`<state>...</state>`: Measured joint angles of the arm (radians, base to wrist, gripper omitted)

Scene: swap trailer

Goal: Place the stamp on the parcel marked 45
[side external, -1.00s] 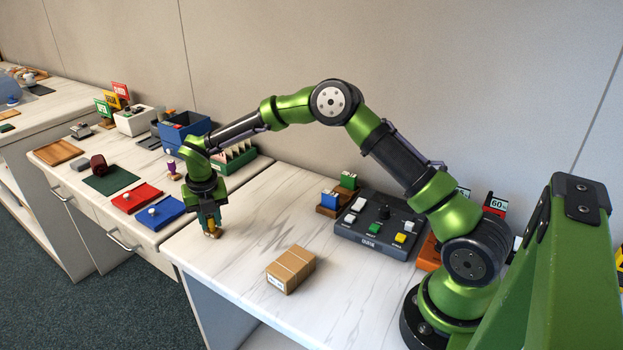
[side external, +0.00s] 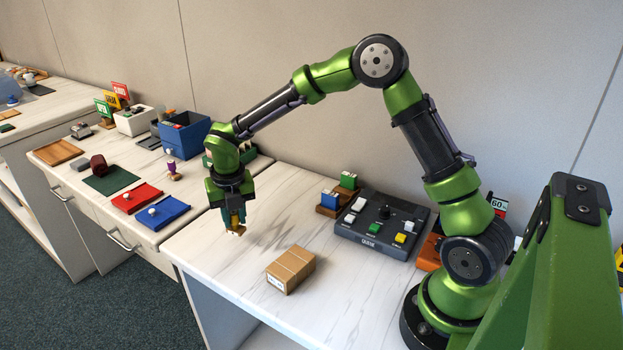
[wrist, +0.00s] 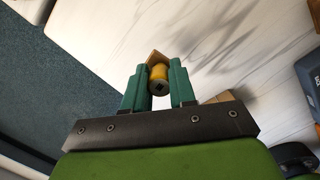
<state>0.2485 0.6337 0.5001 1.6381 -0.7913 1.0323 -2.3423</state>
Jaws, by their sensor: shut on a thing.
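My gripper (side external: 237,226) is shut on a small yellow-handled stamp (side external: 236,229) and holds it above the white marble-look counter. The wrist view shows the stamp (wrist: 158,77) between the two green fingers (wrist: 158,92), with a wooden edge beyond the handle. A brown cardboard parcel (side external: 291,270) sits on the counter, to the right of and nearer than my gripper. It has a white label on its front side; the writing is too small to read. A brown corner of the parcel (wrist: 222,98) shows behind my gripper in the wrist view.
A dark control box (side external: 382,222) with coloured buttons stands right of my gripper, beside a wooden holder (side external: 330,204) with blue and green blocks. Red (side external: 135,199) and blue (side external: 165,213) trays lie on the left counter. The counter around the parcel is clear.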

